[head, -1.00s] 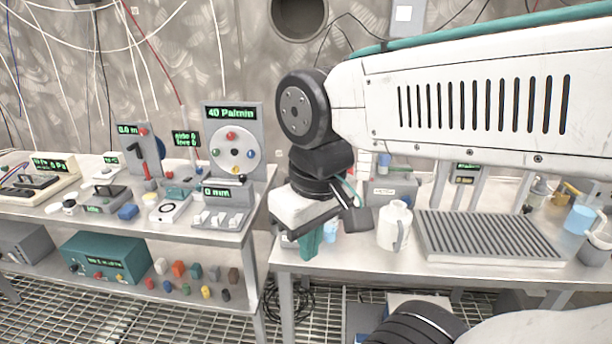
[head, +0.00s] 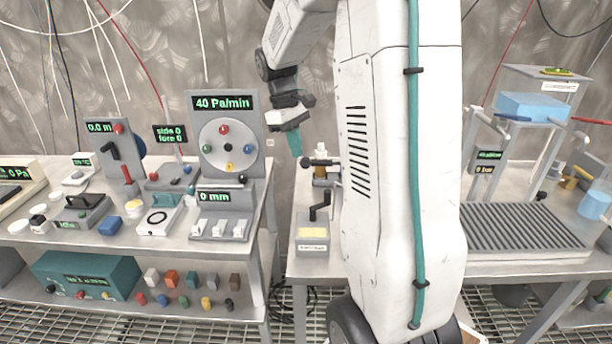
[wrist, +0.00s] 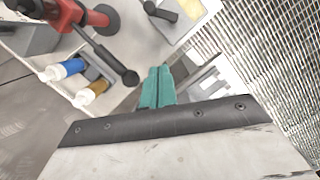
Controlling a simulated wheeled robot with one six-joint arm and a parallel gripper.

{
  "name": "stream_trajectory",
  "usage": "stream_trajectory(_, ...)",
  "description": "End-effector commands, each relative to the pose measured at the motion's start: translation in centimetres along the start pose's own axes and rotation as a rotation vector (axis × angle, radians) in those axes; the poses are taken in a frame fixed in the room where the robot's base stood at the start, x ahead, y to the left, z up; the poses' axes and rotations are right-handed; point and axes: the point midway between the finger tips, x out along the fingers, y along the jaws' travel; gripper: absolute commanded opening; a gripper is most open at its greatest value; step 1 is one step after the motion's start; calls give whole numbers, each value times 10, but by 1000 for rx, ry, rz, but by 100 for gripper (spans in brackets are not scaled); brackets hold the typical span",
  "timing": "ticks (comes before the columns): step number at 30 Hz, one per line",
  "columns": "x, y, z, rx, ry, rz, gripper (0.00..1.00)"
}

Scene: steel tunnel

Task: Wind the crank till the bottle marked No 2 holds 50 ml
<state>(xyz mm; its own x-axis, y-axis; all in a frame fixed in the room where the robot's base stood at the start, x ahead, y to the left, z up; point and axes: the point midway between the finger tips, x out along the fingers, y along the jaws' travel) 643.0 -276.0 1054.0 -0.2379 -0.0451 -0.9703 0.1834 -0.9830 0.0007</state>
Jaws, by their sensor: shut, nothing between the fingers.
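My gripper (head: 294,142) has its teal fingers together and empty, held above the far left part of the right bench. The closed fingertips (wrist: 158,75) also show in the wrist view. A grey box with a yellow plate carries a dark crank (head: 320,206) on the right bench, left of my arm. What looks like the same crank (wrist: 161,10) is at the top of the wrist view, apart from my fingers. Two white-capped bottles, one blue-banded (wrist: 62,70) and one amber-banded (wrist: 91,93), lie left of the fingers. I cannot read any bottle number or level.
A red-barrelled device with a black-knobbed lever (wrist: 112,62) reaches close to my fingers in the wrist view. The left bench (head: 120,236) holds several instruments. A ribbed grey tray (head: 520,230) is on the right bench. My arm hides the bench's middle.

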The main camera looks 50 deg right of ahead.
Motion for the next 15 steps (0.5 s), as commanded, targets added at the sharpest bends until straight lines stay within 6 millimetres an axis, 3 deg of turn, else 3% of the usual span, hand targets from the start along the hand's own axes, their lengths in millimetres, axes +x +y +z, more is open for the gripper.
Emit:
stream_trajectory(5, 19, 4, 1, 2, -3, -3, 0)
stream_trajectory(15, 91, 2, 1, 1, -5, -5, 0)
